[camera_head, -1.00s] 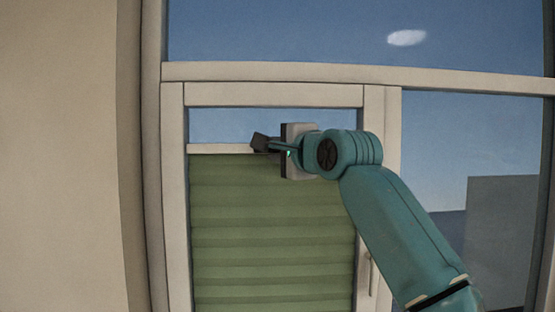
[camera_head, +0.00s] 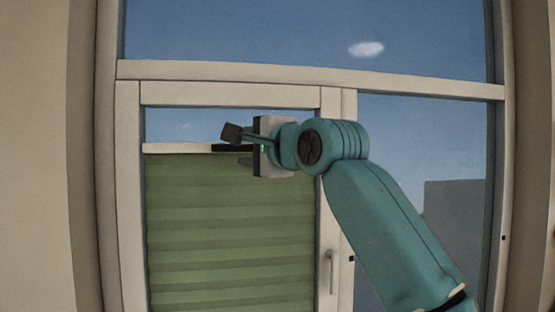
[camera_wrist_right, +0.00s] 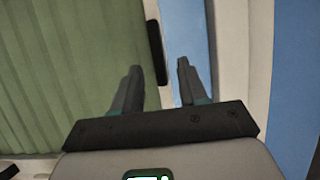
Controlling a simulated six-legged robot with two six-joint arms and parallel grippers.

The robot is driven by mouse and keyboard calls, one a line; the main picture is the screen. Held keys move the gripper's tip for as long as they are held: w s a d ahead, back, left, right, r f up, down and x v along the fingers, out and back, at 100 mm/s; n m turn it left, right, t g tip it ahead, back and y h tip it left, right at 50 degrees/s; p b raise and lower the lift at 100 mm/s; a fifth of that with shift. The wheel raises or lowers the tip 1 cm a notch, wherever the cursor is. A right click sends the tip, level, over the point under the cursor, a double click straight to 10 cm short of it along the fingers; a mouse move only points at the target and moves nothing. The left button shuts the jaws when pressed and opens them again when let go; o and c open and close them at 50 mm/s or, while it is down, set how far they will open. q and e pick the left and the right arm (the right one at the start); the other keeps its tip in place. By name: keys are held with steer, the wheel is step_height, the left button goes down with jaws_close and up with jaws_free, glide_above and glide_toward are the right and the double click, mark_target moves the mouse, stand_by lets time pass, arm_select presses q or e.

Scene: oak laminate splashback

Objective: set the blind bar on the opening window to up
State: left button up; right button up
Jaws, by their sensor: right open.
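The blind bar (camera_head: 175,148) is a pale strip along the top of the green pleated blind (camera_head: 225,230), inside the opening window, a little below its upper frame. A dark grip piece (camera_head: 222,148) on the bar shows beside my right gripper. It also shows in the right wrist view (camera_wrist_right: 156,52). My right gripper (camera_head: 238,138) is open and empty in front of the bar. In the wrist view its fingers (camera_wrist_right: 158,72) are apart, one over the blind and one over the glass, with the bar's line between them. Contact cannot be told. My left gripper is out of view.
The window frame (camera_head: 230,98) surrounds the blind. A window handle (camera_head: 332,270) is on its right side. A fixed pane (camera_head: 400,140) lies to the right and a beige wall (camera_head: 35,150) to the left.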

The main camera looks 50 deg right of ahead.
steer(key=b+v, duration=0.3)
steer(key=v, duration=0.8)
steer(key=shift+s, duration=0.25)
